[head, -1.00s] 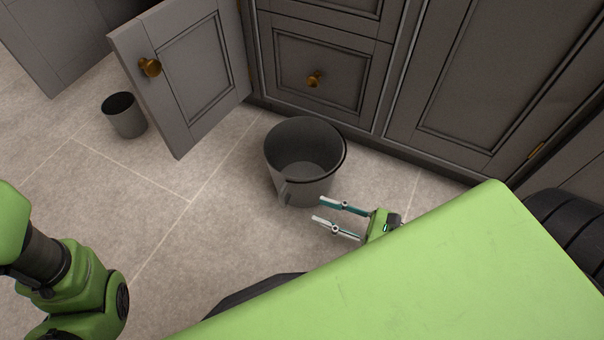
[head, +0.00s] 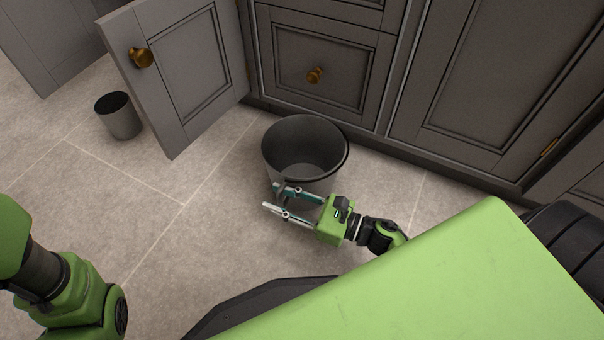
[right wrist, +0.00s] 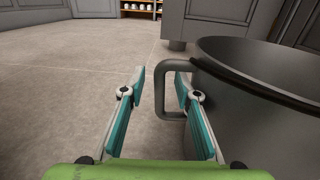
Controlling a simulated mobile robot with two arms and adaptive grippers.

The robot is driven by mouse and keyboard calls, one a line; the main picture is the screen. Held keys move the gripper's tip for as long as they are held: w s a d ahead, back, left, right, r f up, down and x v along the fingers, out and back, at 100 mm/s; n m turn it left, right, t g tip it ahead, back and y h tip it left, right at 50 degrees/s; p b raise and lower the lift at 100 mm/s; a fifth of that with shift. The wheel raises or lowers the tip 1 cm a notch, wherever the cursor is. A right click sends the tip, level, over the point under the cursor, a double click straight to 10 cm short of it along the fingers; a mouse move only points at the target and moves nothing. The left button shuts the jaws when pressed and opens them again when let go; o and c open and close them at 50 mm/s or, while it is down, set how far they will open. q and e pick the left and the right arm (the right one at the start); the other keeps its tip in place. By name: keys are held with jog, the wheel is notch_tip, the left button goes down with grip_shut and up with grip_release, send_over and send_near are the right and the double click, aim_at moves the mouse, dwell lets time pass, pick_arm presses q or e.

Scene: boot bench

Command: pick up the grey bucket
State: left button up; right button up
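The grey bucket (head: 300,127) stands upright on the floor in front of the drawers, its open top showing an empty inside. In the right wrist view the bucket (right wrist: 262,115) fills the right side, with its side handle (right wrist: 164,91) reaching left from its wall. My right gripper (head: 270,197) is at the bucket's near side, low by the handle. In the right wrist view its fingers (right wrist: 160,88) are spread apart, with the handle's outer part showing between the tips; I cannot tell whether they touch it. My left arm shows at the left, but its gripper is out of view.
A smaller grey bin (head: 121,121) stands on the floor at the left, beyond an open cabinet door (head: 187,75). The grey cabinet front (head: 320,75) runs close behind the bucket. The tiled floor (head: 165,235) left of the bucket is clear.

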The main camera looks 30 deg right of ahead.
grip_shut()
jog(key=shift+r, duration=0.15)
